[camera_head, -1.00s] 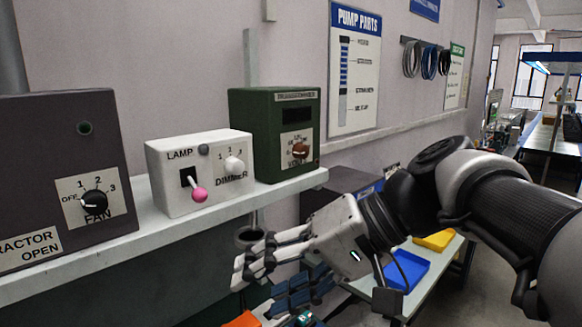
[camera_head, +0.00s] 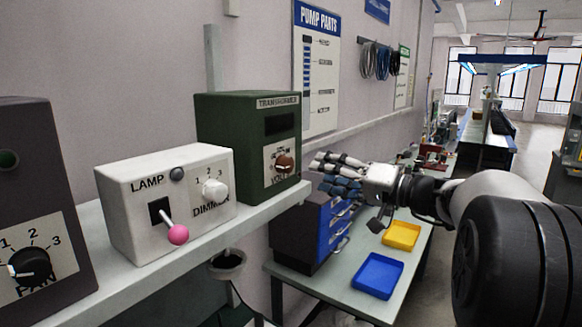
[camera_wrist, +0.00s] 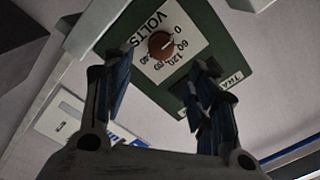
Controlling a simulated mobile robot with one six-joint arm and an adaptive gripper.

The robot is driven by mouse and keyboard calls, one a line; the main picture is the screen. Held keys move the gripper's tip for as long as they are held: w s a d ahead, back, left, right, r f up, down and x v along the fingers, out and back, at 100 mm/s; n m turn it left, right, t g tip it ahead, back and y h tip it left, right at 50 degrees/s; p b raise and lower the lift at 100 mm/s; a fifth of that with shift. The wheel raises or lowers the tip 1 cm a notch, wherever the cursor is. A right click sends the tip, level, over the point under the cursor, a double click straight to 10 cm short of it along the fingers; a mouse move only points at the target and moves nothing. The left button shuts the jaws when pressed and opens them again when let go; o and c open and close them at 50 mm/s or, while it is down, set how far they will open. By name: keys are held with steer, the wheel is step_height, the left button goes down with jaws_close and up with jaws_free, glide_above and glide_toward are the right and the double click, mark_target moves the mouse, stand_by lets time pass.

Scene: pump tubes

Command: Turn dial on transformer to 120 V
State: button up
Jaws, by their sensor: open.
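The transformer (camera_head: 226,130) is a dark green box at the right end of the wall shelf. Its brown dial (camera_head: 284,163) sits on a white VOLTS plate on the front face. My gripper (camera_head: 318,170) is open and empty, to the right of the dial and apart from it, with its fingers toward the transformer. In the wrist view the brown dial (camera_wrist: 161,44) shows turned, beyond and between my two spread fingers (camera_wrist: 160,72). Printed numbers including 0, 60 and 120 run along one side of it. The exact setting is too small to tell.
A white lamp box (camera_head: 130,180) with a pink-tipped switch and a dimmer knob stands left of the transformer on the shelf (camera_head: 200,265). A dark fan box (camera_head: 28,160) is farther left. Below right, a table holds blue (camera_head: 378,276) and yellow (camera_head: 401,235) trays.

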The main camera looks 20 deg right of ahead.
mark_target(290, 166)
steer(key=x, duration=0.9)
steer(key=shift+w+a+p, duration=0.25)
steer(key=shift+a+p, duration=0.1)
steer(key=shift+p, duration=0.05)
steer(key=shift+r, duration=0.1)
steer(key=shift+c, duration=0.3)
steer(key=c, duration=1)
